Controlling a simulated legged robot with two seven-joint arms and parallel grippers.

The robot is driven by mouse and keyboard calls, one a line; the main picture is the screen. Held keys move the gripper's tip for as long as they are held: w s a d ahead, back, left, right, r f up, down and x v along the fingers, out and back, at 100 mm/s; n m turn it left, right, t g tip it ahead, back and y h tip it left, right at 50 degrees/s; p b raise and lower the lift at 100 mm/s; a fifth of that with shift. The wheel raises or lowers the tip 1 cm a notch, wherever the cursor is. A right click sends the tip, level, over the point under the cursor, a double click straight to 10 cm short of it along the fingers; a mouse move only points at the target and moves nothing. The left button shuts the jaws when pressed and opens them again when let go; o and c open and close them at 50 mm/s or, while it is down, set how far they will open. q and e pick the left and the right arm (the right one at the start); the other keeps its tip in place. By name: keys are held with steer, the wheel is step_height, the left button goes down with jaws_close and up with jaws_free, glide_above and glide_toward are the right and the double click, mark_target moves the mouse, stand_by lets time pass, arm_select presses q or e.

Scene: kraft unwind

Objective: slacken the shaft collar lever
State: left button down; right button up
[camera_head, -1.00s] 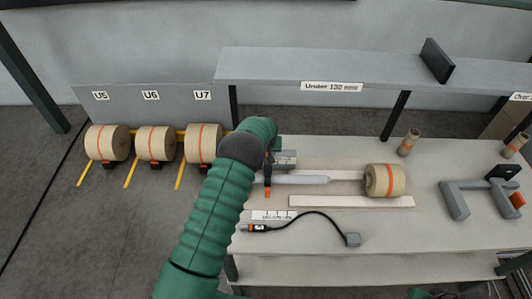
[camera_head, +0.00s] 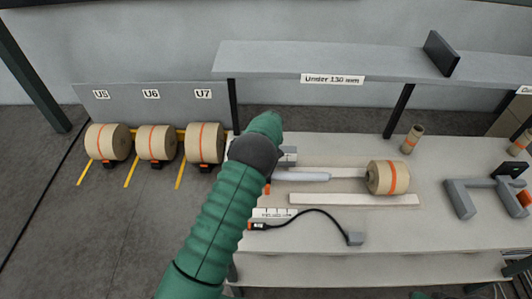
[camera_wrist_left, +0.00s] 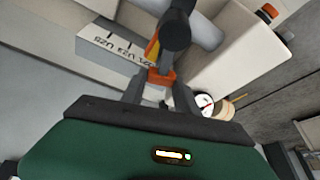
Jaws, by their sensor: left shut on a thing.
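The shaft collar (camera_wrist_left: 176,30) is a dark round piece on the pale grey shaft (camera_wrist_left: 207,36) in the left wrist view. Its orange lever (camera_wrist_left: 161,77) lies between the two fingers of my left gripper (camera_wrist_left: 158,92), which is shut on it. In the head view the shaft (camera_head: 300,177) runs right from my left wrist toward a kraft roll. There my arm hides the collar and my fingers, and only a small orange bit of the lever (camera_head: 267,188) shows beside it.
A kraft roll (camera_head: 388,178) sits on the bench (camera_head: 350,225). A cabled black device (camera_head: 258,226), a grey bracket (camera_head: 460,200) and a small core (camera_head: 412,139) are also there. A shelf (camera_head: 300,62) overhangs the back. A dial (camera_wrist_left: 204,104) shows near my fingers.

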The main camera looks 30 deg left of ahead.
arm_select(q)
steer(key=n+b, duration=0.1)
steer(key=s+n+b, duration=0.1)
steer(key=n, duration=0.1)
steer(key=shift+s+a+g+y, duration=0.1)
steer(key=shift+a+g+y, duration=0.2)
steer(key=shift+g, duration=0.1)
steer(key=s+n+g+b, duration=0.1)
steer(key=n, duration=0.1)
steer(key=s+n+g+b, duration=0.1)
steer(key=n, duration=0.2)
steer(key=s+n, duration=0.1)
steer(key=n, duration=0.1)
steer(key=shift+s+a+r+g+y+b, duration=0.3)
steer(key=shift+s+a+r+g+b, duration=0.05)
steer(key=shift+s+a+g+b, duration=0.05)
steer(key=shift+r+n, duration=0.1)
steer(key=shift+n, duration=0.2)
steer(key=c, duration=1.1)
jaws_free()
steer(key=shift+o, duration=0.9)
steer(key=shift+s+d, duration=0.15)
steer(key=shift+s, duration=0.05)
